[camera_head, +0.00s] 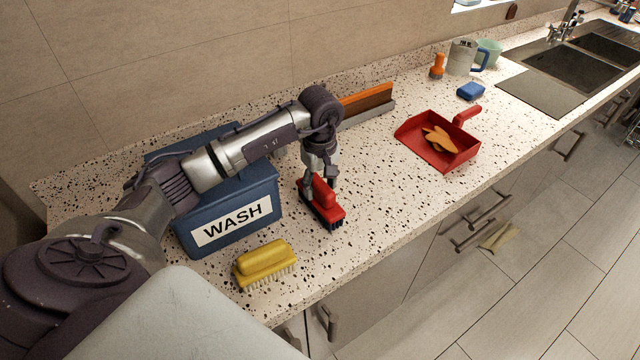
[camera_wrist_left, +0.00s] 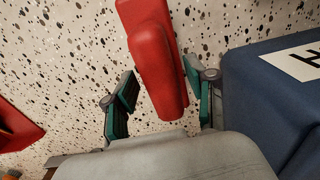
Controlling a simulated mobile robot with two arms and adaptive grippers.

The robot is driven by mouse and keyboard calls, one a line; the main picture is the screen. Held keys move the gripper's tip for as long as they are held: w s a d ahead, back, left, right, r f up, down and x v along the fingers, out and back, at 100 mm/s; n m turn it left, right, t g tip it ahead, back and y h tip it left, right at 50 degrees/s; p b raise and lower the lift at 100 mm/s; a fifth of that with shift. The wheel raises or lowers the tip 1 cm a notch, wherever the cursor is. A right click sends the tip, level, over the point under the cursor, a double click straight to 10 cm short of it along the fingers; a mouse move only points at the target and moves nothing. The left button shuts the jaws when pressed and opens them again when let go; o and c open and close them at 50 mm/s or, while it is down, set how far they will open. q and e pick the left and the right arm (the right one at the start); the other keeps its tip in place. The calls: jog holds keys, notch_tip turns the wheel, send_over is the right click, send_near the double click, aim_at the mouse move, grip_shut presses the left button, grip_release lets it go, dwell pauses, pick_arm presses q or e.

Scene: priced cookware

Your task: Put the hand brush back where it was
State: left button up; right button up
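A red brush (camera_head: 322,207) with dark bristles sits on the speckled counter, just right of the blue WASH bin. My left gripper (camera_head: 320,192) points down over it. In the left wrist view, the fingers of the left gripper (camera_wrist_left: 158,98) stand spread on either side of the red brush handle (camera_wrist_left: 160,65); a gap shows at the left finger. A yellow brush (camera_head: 264,262) lies bristles down near the counter's front edge. A long orange and brown brush-like thing (camera_head: 367,101) is by the wall, partly hidden behind my arm. My right gripper is not in view.
The blue WASH bin (camera_head: 231,209) stands under my left arm, close to the gripper. Counter between brush and dustpan is clear.

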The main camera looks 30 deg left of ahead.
pick_arm(q)
jog(key=shift+r+p, duration=0.3)
notch_tip(320, 180, up, 12)
jog(key=b, duration=0.3)
jog(key=shift+b, duration=0.35)
jog(key=shift+f, duration=0.2)
